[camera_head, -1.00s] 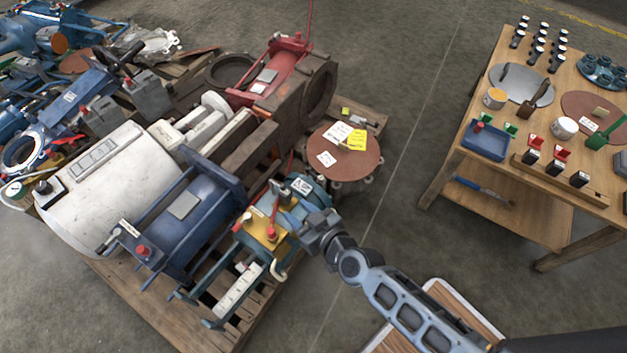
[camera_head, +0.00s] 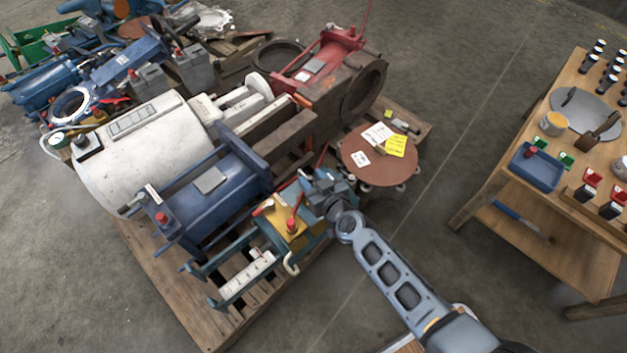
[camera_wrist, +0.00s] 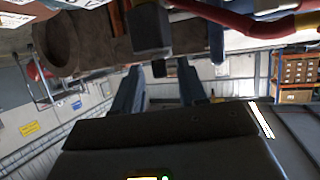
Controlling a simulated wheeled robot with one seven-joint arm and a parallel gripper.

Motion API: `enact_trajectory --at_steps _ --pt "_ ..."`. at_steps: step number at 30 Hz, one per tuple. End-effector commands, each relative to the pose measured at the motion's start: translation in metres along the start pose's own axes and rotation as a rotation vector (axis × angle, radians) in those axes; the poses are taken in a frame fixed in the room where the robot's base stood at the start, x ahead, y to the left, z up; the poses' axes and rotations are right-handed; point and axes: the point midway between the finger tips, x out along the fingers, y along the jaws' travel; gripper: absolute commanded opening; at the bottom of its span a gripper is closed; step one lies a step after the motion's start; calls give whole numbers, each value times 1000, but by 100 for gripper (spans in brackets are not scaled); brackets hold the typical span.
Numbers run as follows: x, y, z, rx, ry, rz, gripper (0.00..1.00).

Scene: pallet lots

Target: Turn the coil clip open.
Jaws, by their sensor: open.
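I cannot make out the coil clip for certain. A teal unit (camera_head: 262,240) with a yellow block (camera_head: 284,223) and red-handled levers (camera_head: 292,226) lies at the pallet's near right. My gripper (camera_head: 328,196) is at the right end of this unit, and my wrist hides part of that end. In the wrist view my gripper (camera_wrist: 160,88) has its two dark fingers apart, with nothing seen held. A dark block (camera_wrist: 150,28) shows just beyond the fingertips, and a red curved bar (camera_wrist: 235,22) runs at upper right. I cannot tell whether the fingers touch anything.
A blue unit (camera_head: 207,190), a white cylinder (camera_head: 138,155) and a red unit (camera_head: 318,68) crowd the wooden pallet (camera_head: 190,305). A round brown plate (camera_head: 385,168) with notes stands beside my wrist. A wooden table (camera_head: 555,215) is at right, with clear floor between.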

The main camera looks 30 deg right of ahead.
Motion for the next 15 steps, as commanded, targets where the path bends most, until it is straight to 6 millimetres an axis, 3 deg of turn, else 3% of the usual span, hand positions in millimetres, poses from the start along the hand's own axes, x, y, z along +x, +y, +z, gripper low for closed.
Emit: enact_trajectory --at_steps 6,15 --pt "0 0 0 0 0 0 41" --pt "0 0 0 0 0 0 12"
